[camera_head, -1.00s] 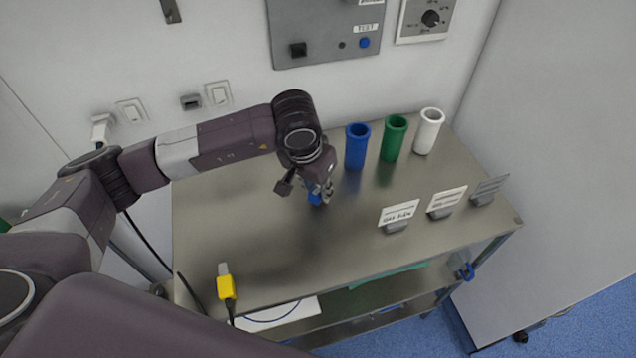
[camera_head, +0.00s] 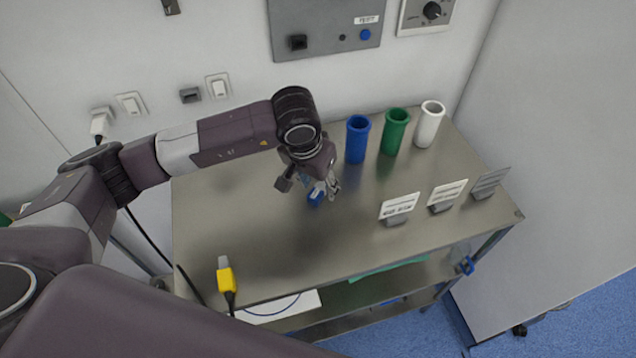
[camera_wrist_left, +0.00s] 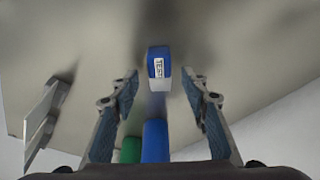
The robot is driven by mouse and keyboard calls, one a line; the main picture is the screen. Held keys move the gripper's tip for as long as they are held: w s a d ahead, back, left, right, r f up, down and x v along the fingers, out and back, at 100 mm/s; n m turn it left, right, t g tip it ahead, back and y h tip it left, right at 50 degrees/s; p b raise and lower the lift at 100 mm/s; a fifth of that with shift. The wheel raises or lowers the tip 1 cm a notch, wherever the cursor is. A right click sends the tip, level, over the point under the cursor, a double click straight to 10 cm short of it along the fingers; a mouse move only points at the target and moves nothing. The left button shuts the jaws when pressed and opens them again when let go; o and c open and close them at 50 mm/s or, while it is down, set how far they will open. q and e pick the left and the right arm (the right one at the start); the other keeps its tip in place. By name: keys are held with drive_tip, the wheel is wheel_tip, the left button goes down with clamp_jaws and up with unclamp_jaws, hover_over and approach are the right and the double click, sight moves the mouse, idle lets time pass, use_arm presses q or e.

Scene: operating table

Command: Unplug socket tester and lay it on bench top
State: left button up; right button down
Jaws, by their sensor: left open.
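The socket tester (camera_head: 315,196) is a small blue block with a pale end, at the bench top (camera_head: 260,240) below my left gripper (camera_head: 325,190). In the left wrist view the tester (camera_wrist_left: 159,63) shows a white TEST label. It sits between and just beyond the spread fingertips of my left gripper (camera_wrist_left: 159,78), with a visible gap on each side. The left gripper is open and points down. The fingers partly hide the tester in the head view. My right gripper is not in view.
Blue (camera_head: 357,140), green (camera_head: 394,131) and white (camera_head: 429,125) cups stand at the back right. Label stands (camera_head: 399,207) line the right side. A yellow connector (camera_head: 226,278) with a cable lies near the front left. Wall sockets (camera_head: 218,87) are behind. The bench's middle front is clear.

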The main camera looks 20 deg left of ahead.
use_arm(q)
drive_tip(key=v, duration=1.2)
drive_tip(key=shift+w, duration=0.1)
